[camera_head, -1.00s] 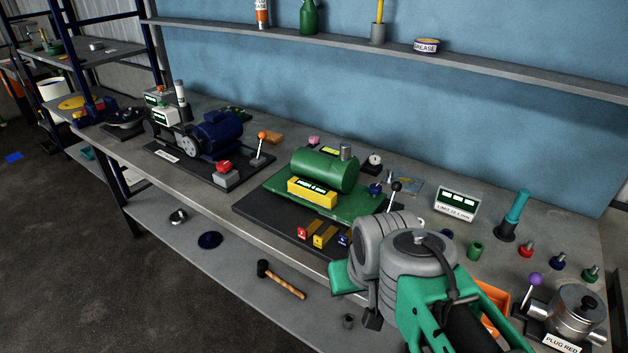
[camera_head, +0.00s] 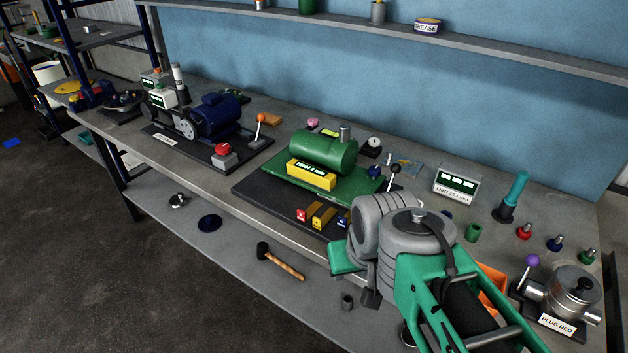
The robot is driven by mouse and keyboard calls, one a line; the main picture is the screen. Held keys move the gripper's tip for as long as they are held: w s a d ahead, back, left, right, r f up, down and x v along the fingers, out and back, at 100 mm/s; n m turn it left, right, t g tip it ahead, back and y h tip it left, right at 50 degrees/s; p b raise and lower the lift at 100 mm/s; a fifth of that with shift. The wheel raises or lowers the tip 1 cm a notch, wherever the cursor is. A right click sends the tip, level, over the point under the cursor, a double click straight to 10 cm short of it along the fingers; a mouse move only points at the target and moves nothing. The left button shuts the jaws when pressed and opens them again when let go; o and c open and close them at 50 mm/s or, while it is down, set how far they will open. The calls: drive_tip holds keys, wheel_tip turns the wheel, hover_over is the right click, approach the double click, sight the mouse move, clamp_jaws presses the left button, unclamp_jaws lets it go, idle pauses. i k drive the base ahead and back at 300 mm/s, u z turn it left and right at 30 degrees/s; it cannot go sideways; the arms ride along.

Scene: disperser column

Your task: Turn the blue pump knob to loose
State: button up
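The green pump (camera_head: 322,152) sits on a green base with a dark plate on the bench, with a yellow block with a readout (camera_head: 311,175) at its front. A small blue knob (camera_head: 374,171) shows at the right end of the pump. Its setting cannot be read. Red, yellow and blue tagged blocks (camera_head: 322,217) lie along the plate's front edge. My green and grey arm covers the bench in front and right of the pump. My gripper's fingers are not visible, so how it stands to the knob cannot be told.
A black-knobbed lever (camera_head: 394,169) and a gauge (camera_head: 372,147) stand beside the pump. A white readout box (camera_head: 456,181), coloured plugs (camera_head: 554,243), a green cup (camera_head: 473,232) and a steel housing (camera_head: 573,292) are to the right. A blue motor (camera_head: 212,118) is left. A hammer (camera_head: 280,261) lies on the lower shelf.

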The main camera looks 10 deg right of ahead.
sight(375, 171)
drive_tip(key=z, duration=0.55)
drive_tip(key=k, duration=1.3)
drive_tip(key=u, duration=0.1)
drive_tip(key=i, duration=0.55)
drive_tip(key=u, duration=0.8)
drive_tip(key=i, duration=0.85)
drive_tip(key=z, duration=0.7)
drive_tip(key=i, duration=0.55)
drive_tip(key=z, duration=0.55)
